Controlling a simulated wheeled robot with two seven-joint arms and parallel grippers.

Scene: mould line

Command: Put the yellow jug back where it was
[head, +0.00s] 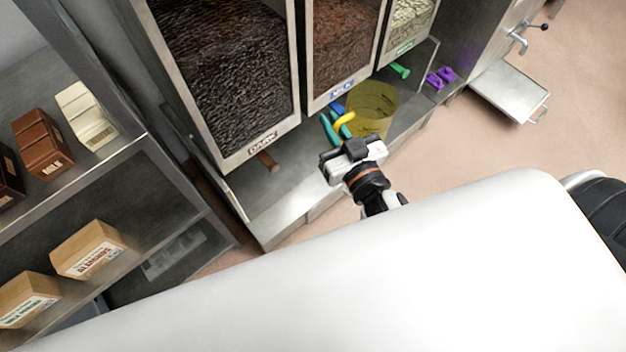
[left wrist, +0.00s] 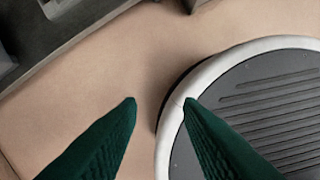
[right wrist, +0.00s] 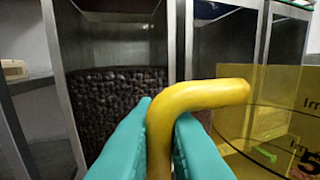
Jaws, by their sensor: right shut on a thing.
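The yellow jug (head: 372,108) is see-through and stands upright on or just above the metal ledge below the bins, in the head view. Its yellow handle (right wrist: 190,100) lies between the teal fingers of my right gripper (head: 340,128), which is shut on it. In the right wrist view the jug's wall with dark volume marks (right wrist: 285,115) fills the right side. I cannot tell whether the jug's base touches the ledge. My left gripper (left wrist: 160,102) shows in the left wrist view with its dark green fingers apart and nothing between them, above the floor.
Bins of dark (head: 225,70), milk (head: 342,45) and white chocolate stand behind the ledge (head: 285,195). A green scoop (head: 400,70) and purple object (head: 440,78) lie on it. A shelf with boxes (head: 88,248) is at left. My round base (left wrist: 255,110) is below the left gripper.

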